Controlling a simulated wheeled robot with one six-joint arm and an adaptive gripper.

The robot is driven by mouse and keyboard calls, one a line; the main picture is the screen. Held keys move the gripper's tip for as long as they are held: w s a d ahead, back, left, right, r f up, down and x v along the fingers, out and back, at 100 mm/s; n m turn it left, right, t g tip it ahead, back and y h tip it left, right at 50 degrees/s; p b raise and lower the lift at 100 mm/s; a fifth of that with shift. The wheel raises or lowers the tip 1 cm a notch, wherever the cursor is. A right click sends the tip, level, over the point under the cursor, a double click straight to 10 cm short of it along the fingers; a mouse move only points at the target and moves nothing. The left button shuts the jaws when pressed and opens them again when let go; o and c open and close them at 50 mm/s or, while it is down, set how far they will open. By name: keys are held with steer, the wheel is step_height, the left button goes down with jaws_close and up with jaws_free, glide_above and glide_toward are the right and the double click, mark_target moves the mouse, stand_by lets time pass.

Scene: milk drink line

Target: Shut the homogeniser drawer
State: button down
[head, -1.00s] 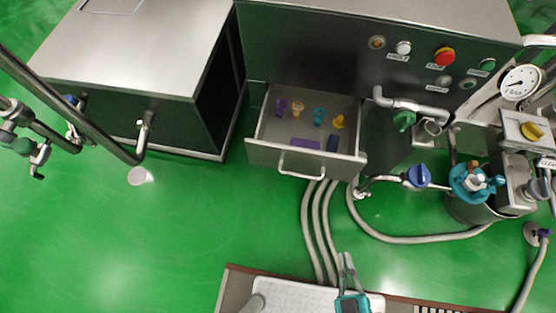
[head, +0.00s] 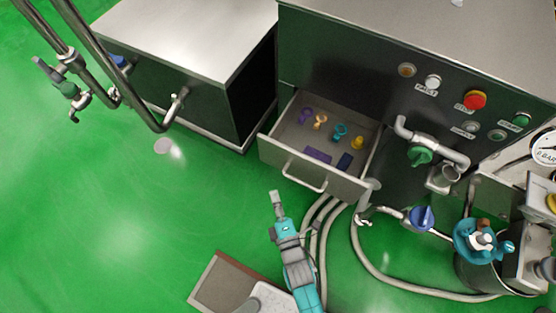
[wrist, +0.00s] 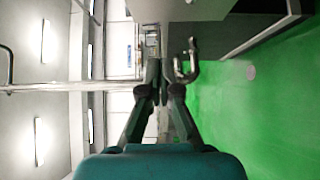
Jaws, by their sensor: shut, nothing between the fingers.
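The homogeniser drawer (head: 272,153) stands pulled out from the front of the steel homogeniser (head: 345,75). Its bar handle (head: 305,179) is on the drawer front. Inside lie small purple, orange, teal and yellow parts and two flat dark blocks. My gripper (head: 275,197) is shut and empty. In the head view it is in front of the drawer, a little below and left of the handle, with a gap between them. In the wrist view the closed fingers (wrist: 166,76) point ahead, and a curved metal fitting shows just right of the tips.
A steel cabinet (head: 190,70) stands left of the homogeniser. Grey hoses (head: 322,225) run over the floor below the drawer. A valve with a blue knob (head: 421,218) and a teal-topped vessel (head: 478,240) are to the right. Green floor (head: 110,210) is open at left.

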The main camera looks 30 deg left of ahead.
mark_target(269, 149)
steer(key=shift+w+d+x, duration=0.3)
steer(key=shift+d+x, duration=0.05)
steer(key=shift+x, duration=1.8)
steer(key=shift+w+d+x, duration=0.3)
steer(key=shift+x, duration=1.85)
steer(key=shift+w+d+x, duration=0.35)
steer(key=shift+x, duration=1.75)
